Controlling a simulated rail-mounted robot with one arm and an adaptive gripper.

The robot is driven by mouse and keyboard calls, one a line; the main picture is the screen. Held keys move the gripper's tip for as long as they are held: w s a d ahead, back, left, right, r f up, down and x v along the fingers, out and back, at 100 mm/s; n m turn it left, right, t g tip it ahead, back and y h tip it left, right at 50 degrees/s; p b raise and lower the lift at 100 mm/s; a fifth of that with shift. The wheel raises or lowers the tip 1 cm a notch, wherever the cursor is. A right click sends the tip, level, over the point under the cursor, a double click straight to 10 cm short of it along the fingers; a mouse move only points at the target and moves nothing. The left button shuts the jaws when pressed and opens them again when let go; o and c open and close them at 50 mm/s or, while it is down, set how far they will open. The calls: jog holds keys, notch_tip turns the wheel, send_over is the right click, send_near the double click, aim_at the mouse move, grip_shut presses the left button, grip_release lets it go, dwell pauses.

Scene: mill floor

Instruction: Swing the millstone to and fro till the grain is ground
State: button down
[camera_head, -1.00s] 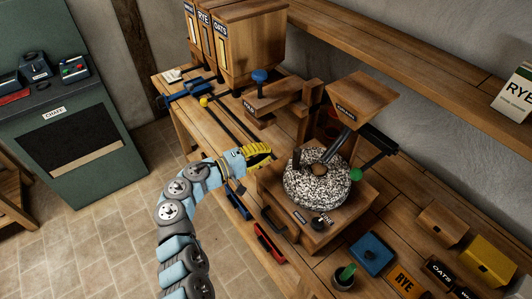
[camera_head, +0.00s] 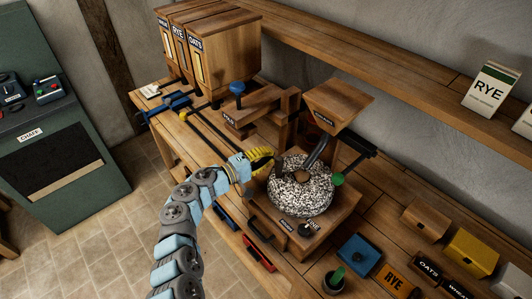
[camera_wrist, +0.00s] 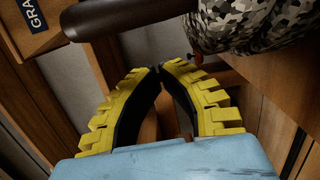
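The round speckled black-and-white millstone (camera_head: 299,199) lies on a wooden base with a small brown hub at its centre. It also shows at the top right of the wrist view (camera_wrist: 245,25). A dark rounded bar, apparently the stone's handle (camera_wrist: 115,18), crosses the top of the wrist view beside the stone. My gripper (camera_wrist: 160,69) has yellow ribbed fingers with black inner pads. Its tips meet or nearly meet just short of the bar, with nothing visible between them. In the head view my gripper (camera_head: 270,158) is at the stone's left edge. Grain or flour cannot be made out.
A wooden hopper (camera_head: 339,98) with a dark spout stands above the stone. Drawers, blue (camera_head: 358,254) and yellow (camera_head: 472,247) boxes and a green-topped pot (camera_head: 334,281) lie at the right front. Labelled bins (camera_head: 222,52) stand at the back. A green cabinet (camera_head: 60,150) is left.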

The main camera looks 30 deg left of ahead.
jog(key=shift+s+d+r+p, duration=0.25)
jog(key=shift+s+d+p, duration=0.75)
jog(key=shift+p, duration=0.2)
jog(key=shift+s+d, duration=0.1)
jog(key=shift+d, duration=0.05)
jog(key=shift+s, duration=0.1)
jog(key=shift+y, duration=0.3)
